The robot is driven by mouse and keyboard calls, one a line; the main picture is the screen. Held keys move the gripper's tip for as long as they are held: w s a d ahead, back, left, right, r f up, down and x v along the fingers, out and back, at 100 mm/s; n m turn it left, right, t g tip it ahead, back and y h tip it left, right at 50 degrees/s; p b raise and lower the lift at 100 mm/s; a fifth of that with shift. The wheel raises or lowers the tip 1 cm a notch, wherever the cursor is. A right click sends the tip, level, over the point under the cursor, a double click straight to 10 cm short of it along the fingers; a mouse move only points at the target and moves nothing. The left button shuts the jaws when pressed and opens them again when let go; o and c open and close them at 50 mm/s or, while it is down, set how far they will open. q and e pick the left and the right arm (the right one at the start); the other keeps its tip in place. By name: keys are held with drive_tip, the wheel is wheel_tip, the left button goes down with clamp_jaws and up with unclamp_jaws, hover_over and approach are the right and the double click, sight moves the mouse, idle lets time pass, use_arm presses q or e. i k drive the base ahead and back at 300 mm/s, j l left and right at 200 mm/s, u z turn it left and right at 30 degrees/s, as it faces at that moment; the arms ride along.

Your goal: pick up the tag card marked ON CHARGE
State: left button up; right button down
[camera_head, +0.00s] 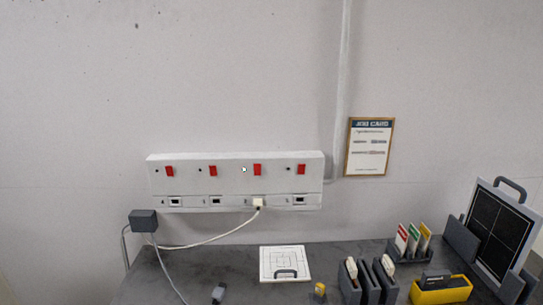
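Several tag cards stand upright in a dark grey rack (410,257) on the right half of the bench. I see a red-marked card (402,239), a green-marked card (413,240) and a yellow-marked card (425,238), side by side and tilted slightly. Their lettering is too small to read, so I cannot tell which one is marked ON CHARGE. Neither of my grippers is in view.
A white socket panel (236,164) with red switches is on the wall; one white plug (258,203) is in it. In front of the rack are grey holders (372,290) and a yellow tray (457,293). A framed dark panel (501,232) stands right. A white handled plate (270,257) lies mid-bench.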

sight(426, 235)
drive_tip(key=i+l+z, duration=0.1)
drive_tip(key=l, duration=0.3)
drive_tip(key=i+l+z, duration=0.1)
drive_tip(key=l, duration=0.35)
drive_tip(key=i+l+z, duration=0.1)
drive_tip(key=i+l, duration=0.15)
drive_tip(key=l, duration=0.1)
